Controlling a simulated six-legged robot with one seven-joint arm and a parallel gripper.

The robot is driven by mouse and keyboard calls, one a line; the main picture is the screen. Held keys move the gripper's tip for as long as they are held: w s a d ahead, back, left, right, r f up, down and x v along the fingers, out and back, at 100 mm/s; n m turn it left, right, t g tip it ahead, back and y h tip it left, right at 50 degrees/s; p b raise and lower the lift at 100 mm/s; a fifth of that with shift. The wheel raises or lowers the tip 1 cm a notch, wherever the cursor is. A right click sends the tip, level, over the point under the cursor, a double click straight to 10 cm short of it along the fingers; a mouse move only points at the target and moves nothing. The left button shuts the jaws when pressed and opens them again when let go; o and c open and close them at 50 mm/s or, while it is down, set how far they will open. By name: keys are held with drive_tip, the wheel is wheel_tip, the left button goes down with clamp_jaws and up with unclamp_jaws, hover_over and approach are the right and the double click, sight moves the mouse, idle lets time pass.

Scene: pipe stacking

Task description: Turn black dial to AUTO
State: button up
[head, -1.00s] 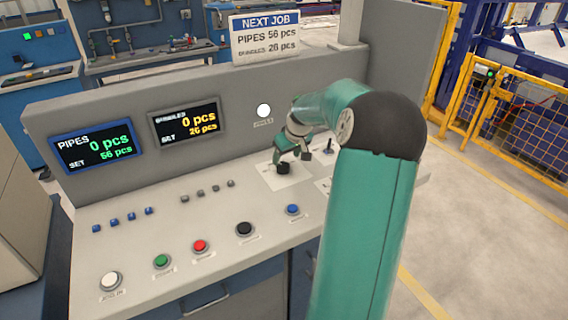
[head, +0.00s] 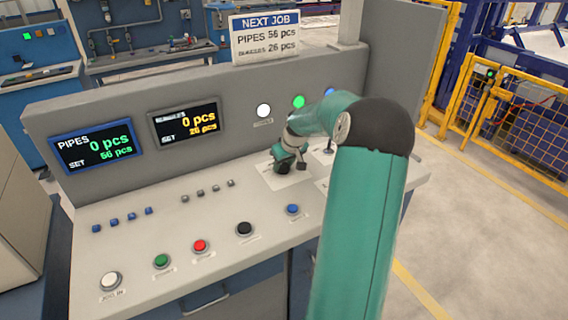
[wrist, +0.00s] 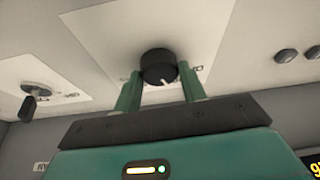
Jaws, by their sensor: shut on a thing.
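The black dial (wrist: 158,66) sits on a white label plate (wrist: 105,40) on the console. Its white pointer mark faces the gripper side, slightly right in the wrist view. Small plate markings show beside the dial, partly covered by the fingers and too small to read. My gripper (wrist: 161,76) has one green finger on each side of the dial and is shut on it. In the head view my gripper (head: 287,156) is at the plate, and the dial (head: 283,168) is partly hidden by it.
A small black lever switch (wrist: 30,104) stands on another plate beside the dial. Black (head: 244,229), blue (head: 292,209) and red (head: 200,246) buttons line the console front. White (head: 264,110) and green (head: 299,101) lamps are on the upright panel behind.

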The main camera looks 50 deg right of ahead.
drive_tip(key=m, duration=0.1)
drive_tip(key=m+h, duration=0.1)
drive_tip(key=m, duration=0.2)
drive_tip(key=shift+w+a+r+m+h, duration=0.1)
drive_tip(key=shift+w+a+m+h, duration=0.1)
drive_tip(key=shift+a+m+h, duration=0.15)
drive_tip(key=m+g+h, duration=0.1)
drive_tip(key=m, duration=0.2)
drive_tip(key=shift+m, duration=0.25)
drive_tip(key=m+g, duration=0.1)
drive_tip(key=m, duration=0.1)
drive_tip(key=m+g, duration=0.1)
drive_tip(key=m, duration=0.1)
drive_tip(key=shift+w+h, duration=0.1)
drive_tip(key=shift+h, duration=0.25)
drive_tip(key=shift+d+m+g, duration=0.1)
drive_tip(key=shift+m+g, duration=0.6)
drive_tip(key=shift+m, duration=1.1)
drive_tip(key=o, duration=1)
